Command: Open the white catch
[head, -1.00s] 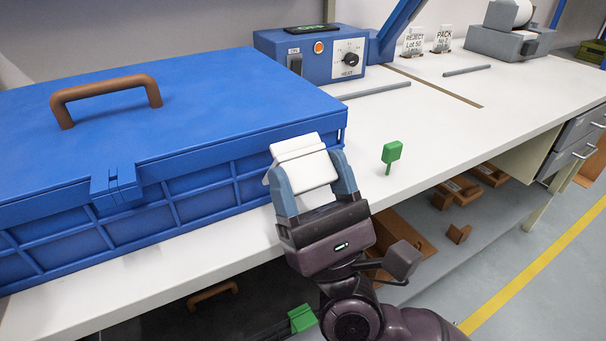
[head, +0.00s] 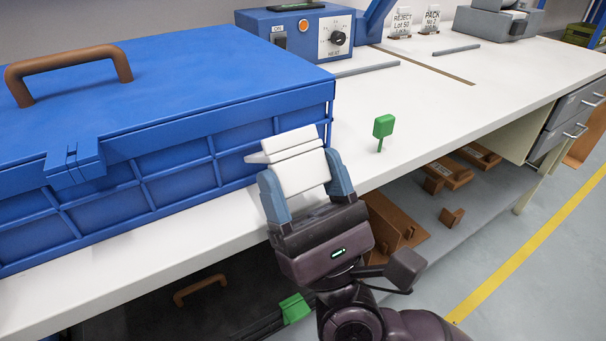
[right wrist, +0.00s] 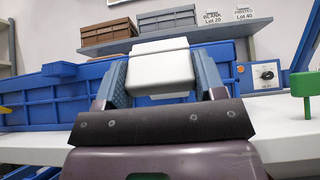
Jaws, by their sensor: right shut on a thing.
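The white catch (head: 298,170) is a pale block with a ridge and a flange, at the front right of the blue box (head: 180,165). My right gripper (head: 307,186) is shut on it, one blue-grey finger at each side. In the right wrist view the catch (right wrist: 160,70) fills the space between the fingertips, with the blue box behind. I cannot tell whether the catch touches the box or is joined to it. The blue lid lies closed on the box, with a brown handle (head: 68,65) on top. My left gripper is not in view.
A green knob on a stem (head: 383,127) stands on the white bench (head: 430,110) to the right of my gripper. A blue heater unit (head: 295,35) is behind. Brown parts (head: 395,222) lie on the shelf below. The bench's middle is mostly clear.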

